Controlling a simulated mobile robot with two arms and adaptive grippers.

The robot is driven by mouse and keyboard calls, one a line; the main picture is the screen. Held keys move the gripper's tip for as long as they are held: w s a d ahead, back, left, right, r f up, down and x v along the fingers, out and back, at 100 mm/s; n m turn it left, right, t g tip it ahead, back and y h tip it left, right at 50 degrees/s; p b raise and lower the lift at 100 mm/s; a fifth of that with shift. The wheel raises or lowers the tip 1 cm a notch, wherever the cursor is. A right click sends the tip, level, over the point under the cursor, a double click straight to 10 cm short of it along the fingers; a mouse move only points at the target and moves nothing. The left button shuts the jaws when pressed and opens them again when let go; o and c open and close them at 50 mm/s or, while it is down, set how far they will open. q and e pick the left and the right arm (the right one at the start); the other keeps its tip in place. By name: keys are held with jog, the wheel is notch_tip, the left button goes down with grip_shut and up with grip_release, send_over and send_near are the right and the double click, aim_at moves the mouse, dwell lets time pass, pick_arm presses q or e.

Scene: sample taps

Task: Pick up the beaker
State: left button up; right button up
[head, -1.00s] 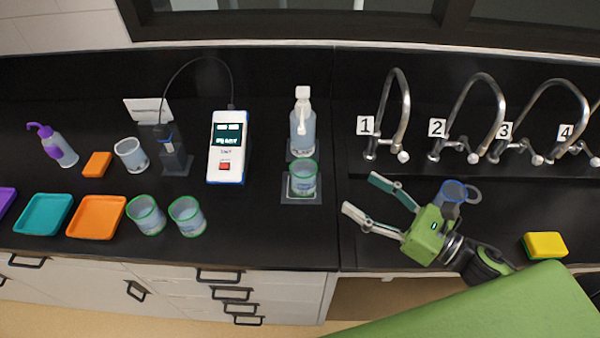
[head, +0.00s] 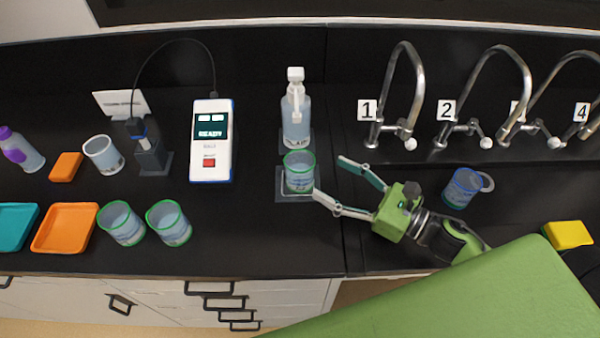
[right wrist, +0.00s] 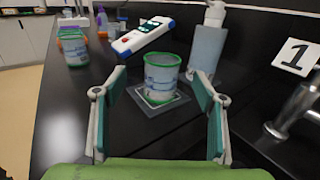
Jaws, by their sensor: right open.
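A clear beaker with a green rim (head: 299,172) stands upright on a small dark square pad (head: 291,197), in front of a white-topped dispenser bottle (head: 296,115). In the right wrist view the beaker (right wrist: 161,80) stands ahead, beyond and between the fingertips. My right gripper (head: 327,180) is open and empty, its fingers pointing left at the beaker. The lower fingertip shows close to the beaker's lower right side; I cannot tell whether it touches. Two more green-rimmed beakers (head: 121,223) (head: 169,223) stand at the front left. My left gripper is not in view.
A white meter (head: 212,140) with a cabled probe stands left of the beaker. A blue-rimmed jug (head: 463,188) stands behind my right arm, below the numbered taps (head: 404,95). A yellow sponge (head: 568,235) lies at right. The black counter before the beaker is clear.

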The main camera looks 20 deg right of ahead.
aim_at(300, 159)
jog(key=p+x, duration=0.1)
jog(key=x, duration=0.3)
jog(key=shift+w+a, duration=0.1)
jog(key=shift+w, duration=0.15)
jog(key=shift+w+a+r+p, duration=0.15)
jog(key=shift+w+a+p, duration=0.15)
jog(key=shift+w+p, duration=0.2)
jog(key=p+x, duration=0.1)
jog(key=x, duration=0.2)
jog(key=shift+w+p, duration=0.15)
jog(key=shift+p, duration=0.25)
jog(key=shift+w+a+f, duration=0.25)
jog(key=shift+w, duration=0.1)
jog(key=c, duration=1.6)
jog(key=shift+r, duration=0.2)
